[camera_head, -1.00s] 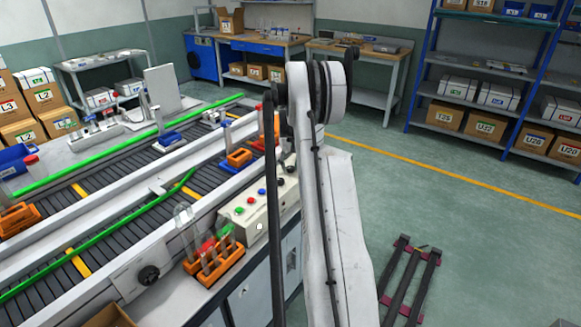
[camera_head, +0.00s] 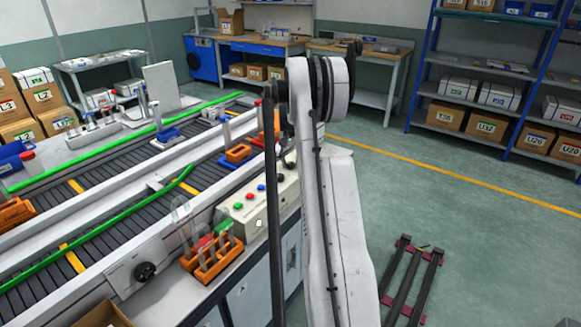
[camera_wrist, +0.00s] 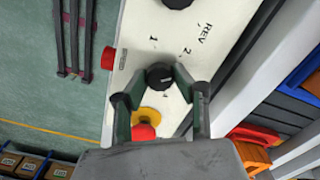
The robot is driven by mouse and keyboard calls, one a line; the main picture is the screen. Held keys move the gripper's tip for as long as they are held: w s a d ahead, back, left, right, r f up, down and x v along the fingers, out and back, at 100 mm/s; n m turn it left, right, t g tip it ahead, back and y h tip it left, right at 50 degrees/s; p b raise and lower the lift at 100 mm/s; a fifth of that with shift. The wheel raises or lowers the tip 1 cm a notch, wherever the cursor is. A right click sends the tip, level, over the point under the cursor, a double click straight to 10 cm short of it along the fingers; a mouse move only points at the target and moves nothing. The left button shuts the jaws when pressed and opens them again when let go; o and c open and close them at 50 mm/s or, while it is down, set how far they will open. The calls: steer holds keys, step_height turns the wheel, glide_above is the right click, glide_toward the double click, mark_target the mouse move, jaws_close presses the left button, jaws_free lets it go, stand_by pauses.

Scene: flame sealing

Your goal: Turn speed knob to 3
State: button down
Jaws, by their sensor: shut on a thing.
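A control panel (camera_wrist: 135,28) with a white face fills the middle of the wrist view. A round black knob (camera_wrist: 159,73) sits on it, with the printed marks 1 and 2 close by. My gripper (camera_wrist: 160,82) has its two fingers closed around this knob, one on each side. The direction of the knob's pointer is too small to read surely. A second black knob (camera_wrist: 177,3) is at the top edge, near the label REV. In the head view the control box (camera_head: 250,211) shows beside the conveyor; my arm hides the gripper and the gripped knob.
A red button on a yellow base (camera_wrist: 145,128) lies between my fingers, close to the gripper body. An orange rack (camera_head: 213,262) with tubes stands beside the control box. The floor on the right is mostly clear.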

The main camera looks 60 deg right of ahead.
mark_target(290, 163)
steer(key=m+b, duration=0.1)
steer(key=m, duration=0.2)
steer(key=shift+m+b, duration=0.35)
steer(key=shift+m, duration=0.05)
steer(key=shift+m+b, duration=0.6)
steer(key=shift+m, duration=1.1)
steer(key=c, duration=1.4)
jaws_free()
steer(key=shift+r, duration=0.15)
step_height(290, 163, up, 12)
steer(key=shift+f, duration=0.1)
